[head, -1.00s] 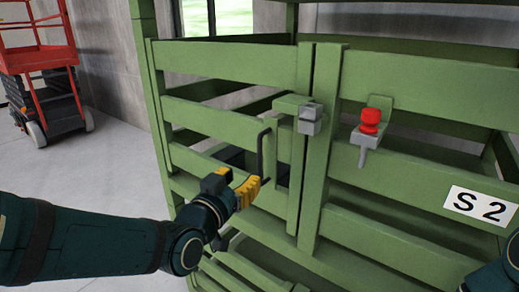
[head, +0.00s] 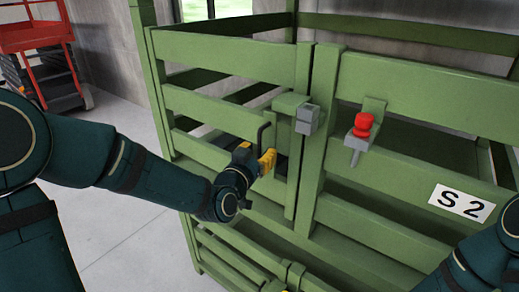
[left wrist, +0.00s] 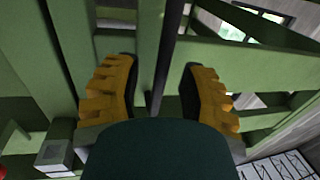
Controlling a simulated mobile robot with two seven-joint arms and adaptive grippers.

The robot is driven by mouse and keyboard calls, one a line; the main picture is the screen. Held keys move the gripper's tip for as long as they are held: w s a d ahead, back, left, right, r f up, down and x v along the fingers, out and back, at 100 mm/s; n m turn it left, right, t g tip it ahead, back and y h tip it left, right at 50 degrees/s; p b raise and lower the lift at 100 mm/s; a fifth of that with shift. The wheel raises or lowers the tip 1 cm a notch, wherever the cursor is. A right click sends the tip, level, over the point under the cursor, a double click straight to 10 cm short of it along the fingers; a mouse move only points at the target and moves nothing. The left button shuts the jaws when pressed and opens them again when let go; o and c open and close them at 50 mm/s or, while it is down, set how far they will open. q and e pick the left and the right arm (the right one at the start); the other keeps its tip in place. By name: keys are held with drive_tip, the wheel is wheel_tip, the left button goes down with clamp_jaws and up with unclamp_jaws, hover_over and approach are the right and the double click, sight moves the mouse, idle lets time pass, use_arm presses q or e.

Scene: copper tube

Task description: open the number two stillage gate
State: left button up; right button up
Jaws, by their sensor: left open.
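The green slatted stillage gate (head: 220,106) is closed against the post to its right. A dark bent rod handle (head: 262,133) is on the gate. A grey latch block (head: 307,120) sits at the gate's right edge. My left gripper (head: 268,160) has yellow fingers and is at the handle. In the left wrist view the left gripper (left wrist: 160,90) is open, with the dark rod (left wrist: 165,60) between its fingers. Whether they touch it cannot be told. A red-knobbed pin (head: 363,124) stands in a bracket to the right.
A white S 2 plate (head: 462,203) is fixed to the right panel. A red and black lift (head: 40,50) stands at the back left. Grey floor (head: 112,235) lies open left of the stillage. Part of my right arm shows at the bottom right.

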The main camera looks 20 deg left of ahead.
use_arm(q)
drive_tip(key=shift+w, duration=0.3)
clamp_jaws()
drive_tip(key=shift+s, duration=0.15)
